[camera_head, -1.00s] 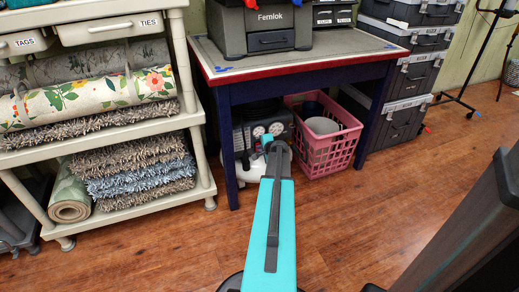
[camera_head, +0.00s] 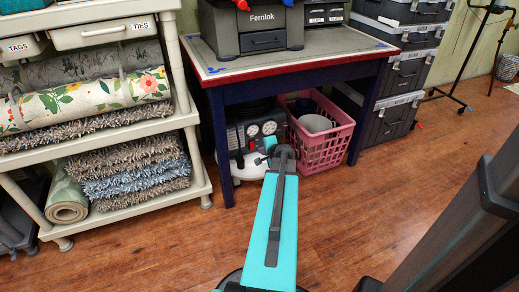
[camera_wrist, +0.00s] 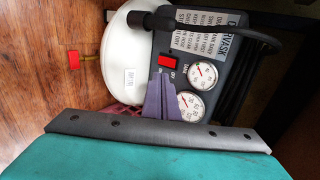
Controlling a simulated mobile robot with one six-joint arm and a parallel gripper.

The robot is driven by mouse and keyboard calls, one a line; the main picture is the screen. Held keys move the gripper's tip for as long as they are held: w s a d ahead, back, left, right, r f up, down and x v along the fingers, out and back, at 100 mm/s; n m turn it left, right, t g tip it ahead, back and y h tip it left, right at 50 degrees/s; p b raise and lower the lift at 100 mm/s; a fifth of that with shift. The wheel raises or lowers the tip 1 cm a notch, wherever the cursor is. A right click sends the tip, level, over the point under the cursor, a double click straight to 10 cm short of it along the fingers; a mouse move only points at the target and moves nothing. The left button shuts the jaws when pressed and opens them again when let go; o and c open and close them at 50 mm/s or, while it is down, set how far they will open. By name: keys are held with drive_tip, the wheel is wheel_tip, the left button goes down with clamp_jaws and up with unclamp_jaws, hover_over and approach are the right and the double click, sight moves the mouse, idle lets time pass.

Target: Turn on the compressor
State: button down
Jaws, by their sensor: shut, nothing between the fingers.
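The compressor (camera_head: 236,138) stands on the floor under the table, with a dark gauge panel and a white tank. In the wrist view its panel (camera_wrist: 225,72) fills the upper middle, turned sideways, beside the white tank (camera_wrist: 122,60). A red switch (camera_wrist: 167,62) sits on the panel near two round gauges (camera_wrist: 203,75). I cannot tell which way the switch is set. My gripper (camera_wrist: 160,78) is shut and empty, its purple fingers pointing at the panel just below the switch in the picture. I cannot tell if they touch. In the head view my arm partly hides the compressor's right side.
The table (camera_head: 290,72) has dark blue legs on both sides of the compressor. A pink basket (camera_head: 322,150) stands close on its right. A shelf (camera_head: 120,205) with rolled rugs is at the left. A black hose (camera_wrist: 215,27) crosses the panel. Open wooden floor lies in front.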

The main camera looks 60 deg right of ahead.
drive_tip(key=shift+p+v, duration=0.35)
drive_tip(key=shift+v, duration=1)
